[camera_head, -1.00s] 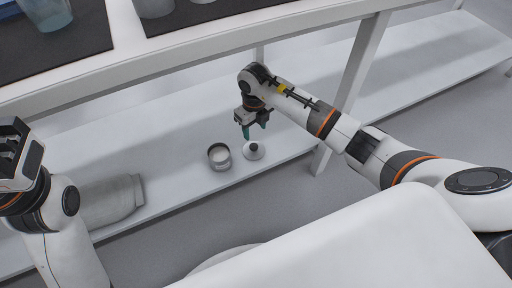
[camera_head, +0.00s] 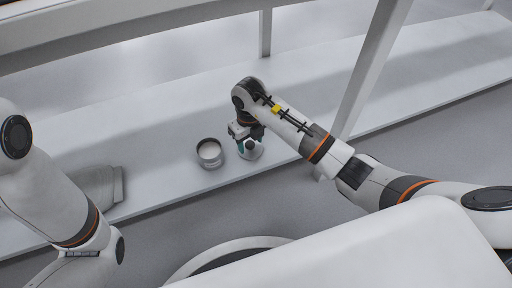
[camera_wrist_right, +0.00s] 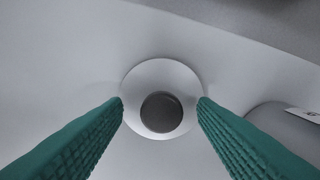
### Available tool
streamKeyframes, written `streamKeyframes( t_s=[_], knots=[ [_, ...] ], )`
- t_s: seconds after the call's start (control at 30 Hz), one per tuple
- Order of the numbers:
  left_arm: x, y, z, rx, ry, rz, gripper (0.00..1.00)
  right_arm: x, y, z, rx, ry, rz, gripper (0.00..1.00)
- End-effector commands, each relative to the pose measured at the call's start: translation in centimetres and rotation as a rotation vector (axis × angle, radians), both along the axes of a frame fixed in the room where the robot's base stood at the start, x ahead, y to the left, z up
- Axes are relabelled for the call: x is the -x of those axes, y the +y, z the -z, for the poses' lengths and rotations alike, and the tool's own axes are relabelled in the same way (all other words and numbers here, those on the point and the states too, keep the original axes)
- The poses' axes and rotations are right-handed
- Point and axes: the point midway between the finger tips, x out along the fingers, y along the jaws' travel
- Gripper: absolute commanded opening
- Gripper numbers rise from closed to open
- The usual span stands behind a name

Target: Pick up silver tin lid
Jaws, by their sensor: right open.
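The silver tin lid (camera_head: 252,154) lies flat on the low white shelf. In the right wrist view it is a pale round disc (camera_wrist_right: 162,73) with a dark round knob (camera_wrist_right: 161,112) in its middle. My right gripper (camera_head: 246,148) is over it, pointing down, and partly hides it in the head view. In the wrist view its two green ribbed fingers (camera_wrist_right: 161,101) are apart, one on each side of the lid, with the knob between them. Whether they touch the lid I cannot tell. My left gripper is out of view.
An open round tin (camera_head: 210,153) stands on the shelf just left of the lid. A grey rounded vessel (camera_head: 97,188) lies farther left, partly behind my left arm. A white post (camera_head: 372,70) rises to the right. The shelf behind the lid is clear.

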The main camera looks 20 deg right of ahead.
Motion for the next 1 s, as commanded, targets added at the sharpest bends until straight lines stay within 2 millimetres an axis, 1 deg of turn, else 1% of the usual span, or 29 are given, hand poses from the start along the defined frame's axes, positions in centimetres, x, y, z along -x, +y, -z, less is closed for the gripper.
streamKeyframes(
  t_s=[0.03,0.3,0.33,0.57,0.6,0.63,0.87,1.0],
  knots=[
    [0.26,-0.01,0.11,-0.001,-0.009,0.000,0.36,0.07,0.22,0.37,-0.001,0.000,-0.001,0.53],
    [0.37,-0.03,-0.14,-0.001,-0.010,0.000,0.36,0.12,0.31,0.29,-0.001,0.000,-0.001,0.53],
    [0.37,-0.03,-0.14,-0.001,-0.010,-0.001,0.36,0.12,0.31,0.29,-0.001,0.000,-0.001,0.51],
    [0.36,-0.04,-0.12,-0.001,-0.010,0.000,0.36,0.11,0.29,0.29,-0.001,0.000,-0.001,0.13],
    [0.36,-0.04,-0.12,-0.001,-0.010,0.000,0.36,0.11,0.28,0.29,-0.001,0.000,-0.001,0.07],
    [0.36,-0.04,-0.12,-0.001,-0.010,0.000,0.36,0.11,0.28,0.30,-0.001,0.000,-0.001,0.05],
    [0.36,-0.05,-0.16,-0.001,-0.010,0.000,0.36,0.09,0.26,0.24,0.000,0.000,-0.001,0.04],
    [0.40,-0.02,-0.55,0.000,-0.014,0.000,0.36,-0.03,-0.01,-0.27,0.001,0.000,0.000,0.04]
  ],
)
